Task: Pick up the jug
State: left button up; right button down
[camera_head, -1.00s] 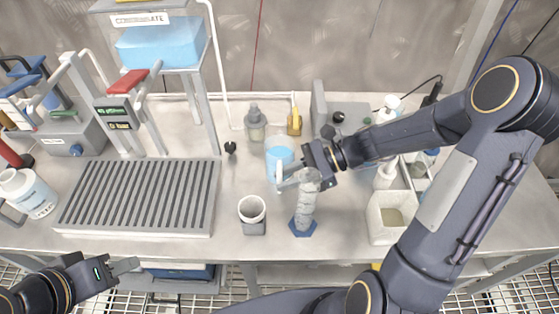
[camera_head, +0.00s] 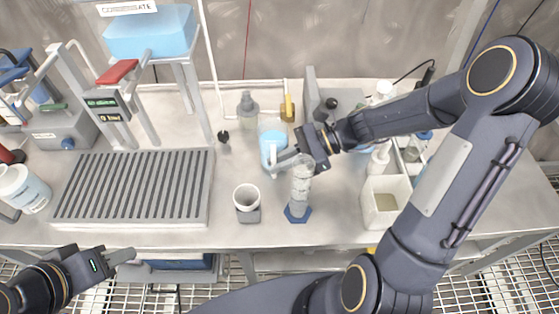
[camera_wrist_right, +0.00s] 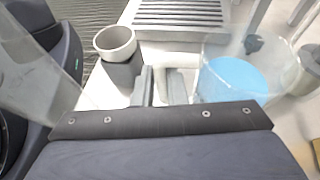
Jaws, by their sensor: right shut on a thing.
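The jug (camera_head: 272,150) is clear, with light blue liquid inside, and stands upright near the middle of the bench. My right gripper (camera_head: 284,163) is at the jug's near right side, shut on its handle. The right wrist view shows the jug (camera_wrist_right: 236,80) just right of the fingers (camera_wrist_right: 163,88), with its pale handle between them. I cannot tell whether the jug's base touches the bench. My left gripper (camera_head: 122,258) is low at the left, off the bench's front edge, away from the jug. I cannot tell how its jaws stand.
A clear measuring cylinder (camera_head: 301,188) with a blue base stands just in front of my right gripper. A white cup (camera_head: 246,197) on a grey stand is left of it. A bottle (camera_head: 247,108) stands behind the jug. A slatted rack (camera_head: 135,188) fills the left, a white bin (camera_head: 381,204) the right.

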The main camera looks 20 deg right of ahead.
notch_tip(320, 180, up, 17)
jog(key=p, duration=0.2)
jog(key=shift+f, duration=0.1)
dwell(0.8)
